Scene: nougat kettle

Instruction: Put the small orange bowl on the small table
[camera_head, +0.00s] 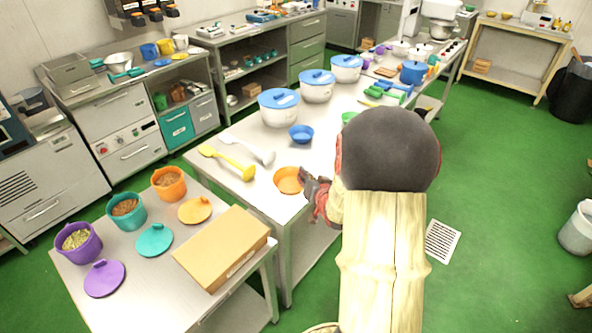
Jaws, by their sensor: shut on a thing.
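The small orange bowl (287,180) is at the near end of the long steel table, upright and seemingly empty. My gripper (308,184) is at the bowl's right side, shut on its rim. My own arm hides part of the gripper and the table to the right. I cannot tell whether the bowl touches the tabletop. A smaller steel table (119,297) stands in front at the left, its top a little apart from the long table.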

